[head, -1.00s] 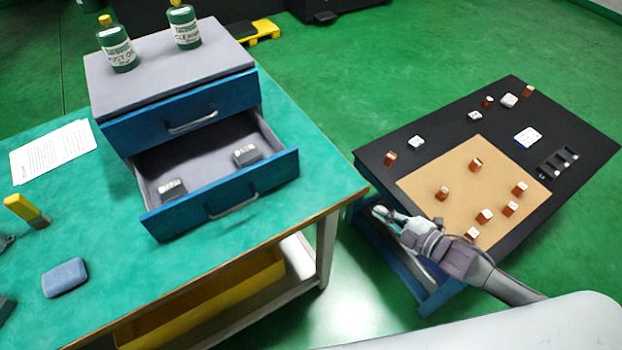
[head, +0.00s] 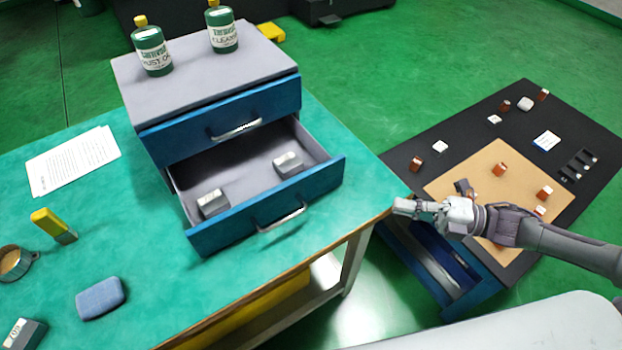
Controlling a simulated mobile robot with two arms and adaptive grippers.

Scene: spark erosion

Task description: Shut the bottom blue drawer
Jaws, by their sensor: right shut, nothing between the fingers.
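The bottom blue drawer (head: 312,187) of the small two-drawer cabinet (head: 192,68) on the green table is pulled well out. It has a silver handle (head: 280,216) on its front, and two grey metal blocks (head: 289,164) lie inside. The blue top drawer (head: 263,103) above it looks shut. My right gripper (head: 398,207) is shut and empty. It points left, to the right of the drawer front and apart from it, over the table's right edge. My left gripper is not in view.
Two green bottles (head: 153,52) stand on the cabinet. Papers (head: 72,160), a yellow-handled tool (head: 54,226) and a blue sponge (head: 101,298) lie on the table.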

